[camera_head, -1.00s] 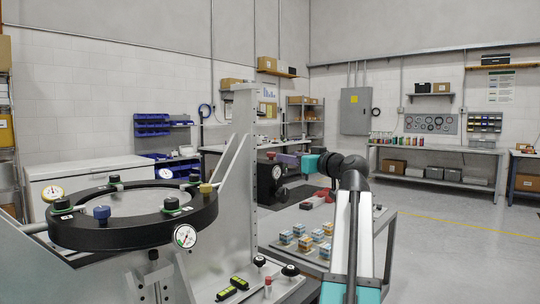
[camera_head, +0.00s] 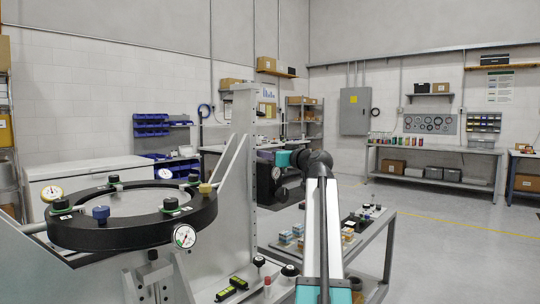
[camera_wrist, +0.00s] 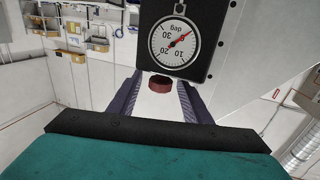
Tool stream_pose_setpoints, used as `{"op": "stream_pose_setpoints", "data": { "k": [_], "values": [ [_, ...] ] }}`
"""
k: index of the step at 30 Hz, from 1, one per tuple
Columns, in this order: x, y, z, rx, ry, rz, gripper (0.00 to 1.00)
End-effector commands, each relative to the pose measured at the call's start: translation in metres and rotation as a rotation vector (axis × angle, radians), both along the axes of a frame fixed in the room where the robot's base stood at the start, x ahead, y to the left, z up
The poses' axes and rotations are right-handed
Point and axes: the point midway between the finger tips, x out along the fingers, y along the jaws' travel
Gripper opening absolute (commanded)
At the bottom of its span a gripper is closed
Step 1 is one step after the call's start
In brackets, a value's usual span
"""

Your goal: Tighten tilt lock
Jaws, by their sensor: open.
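The mirror fixture's dark ring (camera_head: 130,234) stands at the left in the head view, with several knobs on it, including a blue knob (camera_head: 101,214) and a brass one (camera_head: 205,188). Behind the upright plate, a dark block (camera_head: 265,185) carries a round dial. A dark red round knob (camera_wrist: 161,84) shows between the fingers, apart from both. I cannot tell which part is the tilt lock.
A grey cart (camera_head: 372,247) with small coloured blocks (camera_head: 298,231) and a dark tray of parts (camera_head: 361,217) stands under my arm. The fixture's tall metal plate (camera_head: 243,165) is close to my gripper's left. Open floor lies at the right.

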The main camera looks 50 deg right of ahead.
Motion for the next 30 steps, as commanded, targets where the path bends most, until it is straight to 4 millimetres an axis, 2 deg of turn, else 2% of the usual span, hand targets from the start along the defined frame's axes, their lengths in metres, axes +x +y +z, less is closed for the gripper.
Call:
{"op": "stream_pose_setpoints", "data": {
  "k": [9, 17, 30],
  "values": [
    [0.0018, 0.0002, -0.0002, 0.0, 0.0, 0.001, 0.45],
    [0.0021, 0.0005, -0.0001, 0.0, 0.0, 0.001, 0.03],
    [0.0022, 0.0023, 0.0007, 0.0, 0.0, -0.033, 0.04]
  ]
}}
